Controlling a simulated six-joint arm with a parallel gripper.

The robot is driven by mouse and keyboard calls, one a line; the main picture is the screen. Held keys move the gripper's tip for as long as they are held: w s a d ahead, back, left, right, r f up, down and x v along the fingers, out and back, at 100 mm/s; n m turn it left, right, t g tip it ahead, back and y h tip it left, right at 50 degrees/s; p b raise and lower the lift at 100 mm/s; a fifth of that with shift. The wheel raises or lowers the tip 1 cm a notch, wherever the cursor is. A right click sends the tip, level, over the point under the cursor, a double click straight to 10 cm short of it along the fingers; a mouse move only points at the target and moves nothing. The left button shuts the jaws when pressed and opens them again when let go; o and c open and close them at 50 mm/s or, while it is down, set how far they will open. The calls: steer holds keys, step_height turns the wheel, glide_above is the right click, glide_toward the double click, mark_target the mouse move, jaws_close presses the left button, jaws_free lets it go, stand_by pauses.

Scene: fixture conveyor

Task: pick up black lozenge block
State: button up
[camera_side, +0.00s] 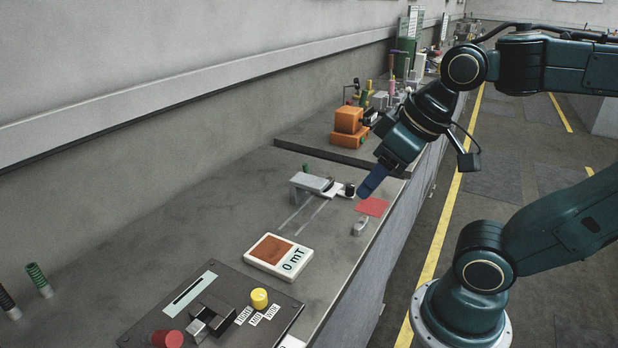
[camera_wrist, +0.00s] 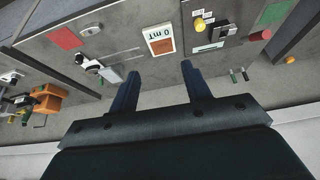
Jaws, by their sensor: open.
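A small black block (camera_side: 349,189), which looks like the black lozenge block, sits at the right end of a white carriage (camera_side: 334,190) beside a grey housing (camera_side: 311,182). Its exact shape is too small to tell. The black block also shows in the wrist view (camera_wrist: 80,59), left of my fingers. My gripper (camera_side: 371,184) is above the bench near its right edge, to the right of the black block and apart from it. In the wrist view my gripper (camera_wrist: 158,82) has its two blue fingers wide apart with nothing between them.
A red pad (camera_side: 372,206) and a grey rounded piece (camera_side: 361,227) lie near the bench's right edge. A meter reading 0 mT (camera_side: 280,256) and a control panel (camera_side: 150,335) with knobs stand in front. Orange blocks (camera_side: 348,130) stand behind. Bare bench lies left of the rails.

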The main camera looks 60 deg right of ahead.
steer(key=w+d+r+m+g+h, duration=0.1)
steer(key=w+d+m+g, duration=0.1)
steer(key=w+d+m, duration=0.45)
steer(key=w+d+r+m+g, duration=0.1)
steer(key=w+d+m, duration=0.2)
steer(key=w+d, duration=0.65)
steer(key=w+d+f+m+g+y, duration=0.1)
steer(key=w+d+f+m, duration=0.35)
steer(key=d+f, duration=0.35)
steer(key=w+d+f+m+g, duration=0.2)
steer(key=w+d+f+m, duration=0.25)
steer(key=d, duration=0.55)
steer(key=shift+n, duration=0.35)
steer(key=shift+f, duration=4.8)
steer(key=shift+a, duration=0.1)
steer(key=shift+f, duration=2.55)
steer(key=shift+c, duration=0.2)
